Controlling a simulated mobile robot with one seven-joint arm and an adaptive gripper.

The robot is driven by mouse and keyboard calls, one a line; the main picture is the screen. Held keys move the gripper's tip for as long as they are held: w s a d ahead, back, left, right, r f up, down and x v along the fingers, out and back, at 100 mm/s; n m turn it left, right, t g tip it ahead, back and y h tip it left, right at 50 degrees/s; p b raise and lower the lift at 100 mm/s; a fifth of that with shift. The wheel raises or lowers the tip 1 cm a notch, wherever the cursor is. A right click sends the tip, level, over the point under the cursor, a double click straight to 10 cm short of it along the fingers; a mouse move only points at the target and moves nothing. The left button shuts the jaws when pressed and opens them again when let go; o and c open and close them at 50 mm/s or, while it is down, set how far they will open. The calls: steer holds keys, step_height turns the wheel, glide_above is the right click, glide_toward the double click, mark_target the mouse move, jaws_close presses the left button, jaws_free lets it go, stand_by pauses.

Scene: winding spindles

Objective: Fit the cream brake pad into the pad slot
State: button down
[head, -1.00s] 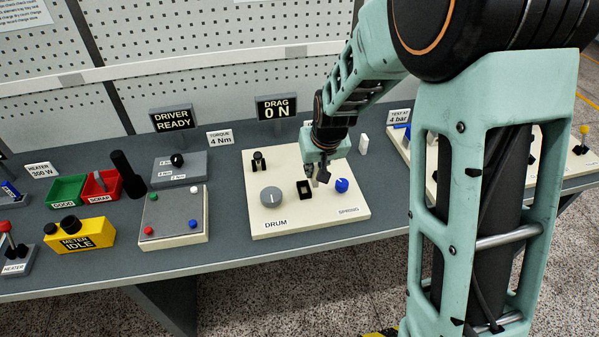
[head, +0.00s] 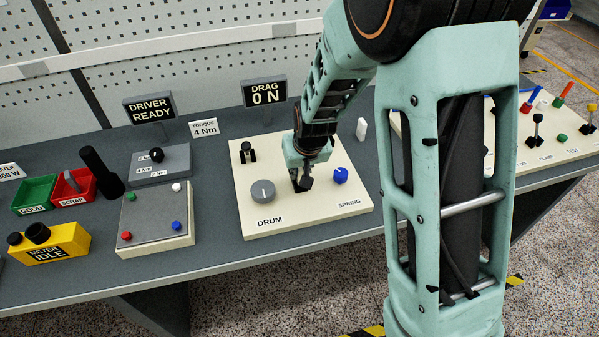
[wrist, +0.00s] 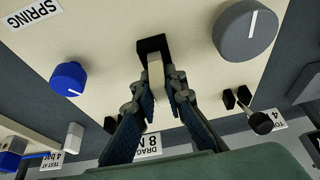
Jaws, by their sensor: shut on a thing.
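My gripper (wrist: 158,82) is shut on the cream brake pad (wrist: 156,73), a small pale block between its fingertips. The pad's far end overlaps the near edge of the black pad slot (wrist: 151,45) in the wrist view. I cannot tell whether the pad is above the slot or partly inside it. The slot is in the cream drum board (head: 260,205). In the head view my gripper (head: 303,182) is low over the middle of the board and hides the pad and most of the slot.
The grey drum knob (head: 263,192) is left of the slot and the blue spring knob (head: 340,176) is right of it. A black toggle (head: 248,152) stands at the board's back left. A white block (head: 361,129) stands behind the board. The drag display (head: 264,93) reads 0 N.

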steer(key=shift+s+f+b, duration=0.2)
steer(key=shift+f+b, duration=0.2)
steer(key=shift+b, duration=0.1)
steer(key=c, duration=2.1)
jaws_free()
steer(key=shift+s, duration=0.1)
steer(key=shift+o, duration=0.6)
steer(key=shift+f, duration=0.25)
steer(key=shift+r+p, duration=0.3)
steer(key=shift+p, duration=0.1)
steer(key=v, duration=1.2)
steer(key=shift+w+r, duration=0.3)
steer(key=shift+r, duration=0.15)
